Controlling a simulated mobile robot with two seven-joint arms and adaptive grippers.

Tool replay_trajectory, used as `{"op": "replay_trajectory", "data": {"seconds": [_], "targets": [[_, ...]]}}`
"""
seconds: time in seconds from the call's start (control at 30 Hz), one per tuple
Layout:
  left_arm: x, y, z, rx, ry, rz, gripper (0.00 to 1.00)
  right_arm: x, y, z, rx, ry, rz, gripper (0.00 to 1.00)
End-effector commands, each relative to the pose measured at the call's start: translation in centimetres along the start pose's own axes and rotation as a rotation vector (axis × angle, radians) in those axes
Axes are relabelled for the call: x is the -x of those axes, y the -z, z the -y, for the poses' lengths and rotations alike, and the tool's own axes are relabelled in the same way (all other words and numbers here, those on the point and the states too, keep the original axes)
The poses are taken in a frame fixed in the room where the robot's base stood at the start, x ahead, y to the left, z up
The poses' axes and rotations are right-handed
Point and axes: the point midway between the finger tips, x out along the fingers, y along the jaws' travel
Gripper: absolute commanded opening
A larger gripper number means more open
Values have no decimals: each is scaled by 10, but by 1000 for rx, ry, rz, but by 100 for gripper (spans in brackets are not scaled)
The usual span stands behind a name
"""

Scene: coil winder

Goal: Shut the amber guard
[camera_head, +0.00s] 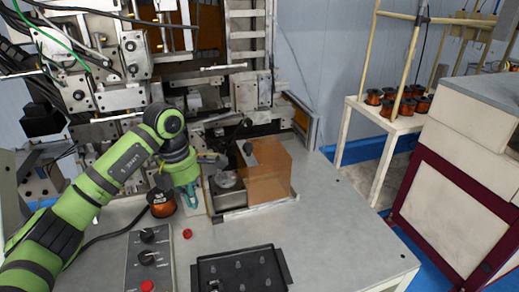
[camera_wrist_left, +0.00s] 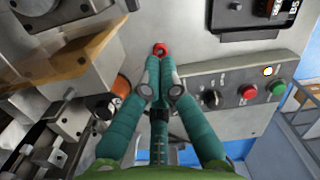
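The amber guard (camera_head: 268,172) is a see-through orange box on the machine's table, in the head view. It stands over the right part of a metal base, with a dark knob (camera_head: 247,149) at its upper left. A round metal part (camera_head: 228,180) lies uncovered just left of it. My left gripper (camera_head: 190,205) is left of the guard and apart from it, pointing down, empty. In the left wrist view its teal fingers (camera_wrist_left: 160,63) are together at the tips. My right gripper is not in view.
A copper spool (camera_head: 162,202) stands left of my left gripper. A small red object (camera_head: 187,234) lies in front, also in the left wrist view (camera_wrist_left: 160,49). A control box (camera_head: 148,258) and black tray (camera_head: 240,272) are nearer. The table right of the guard is clear.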

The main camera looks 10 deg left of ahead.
Motion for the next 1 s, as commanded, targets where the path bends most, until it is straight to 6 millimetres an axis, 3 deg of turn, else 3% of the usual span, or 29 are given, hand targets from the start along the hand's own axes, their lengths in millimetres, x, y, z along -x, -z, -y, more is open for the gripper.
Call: {"op": "replay_trajectory", "data": {"seconds": [0.1, 0.2, 0.33, 0.47, 0.57, 0.7, 0.83, 1.0], "targets": [[-23, -50, 42, -45, 128, 223, 0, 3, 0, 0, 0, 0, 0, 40], [-26, -101, 89, -36, 286, 479, 0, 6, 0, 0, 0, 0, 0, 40], [-4, -152, 140, 66, 512, 804, 0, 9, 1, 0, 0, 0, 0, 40], [35, -184, 162, 269, 739, 1096, 0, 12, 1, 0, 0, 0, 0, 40], [63, -193, 156, 494, 900, 1288, 0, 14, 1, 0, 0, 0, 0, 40], [80, -187, 120, 891, 1080, 1490, 0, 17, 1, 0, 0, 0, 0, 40], [69, -169, 84, 1247, 1167, 1581, 0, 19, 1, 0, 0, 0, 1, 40], [49, -150, 60, 1517, 1194, 1612, 0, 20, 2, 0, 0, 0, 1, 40]]}}
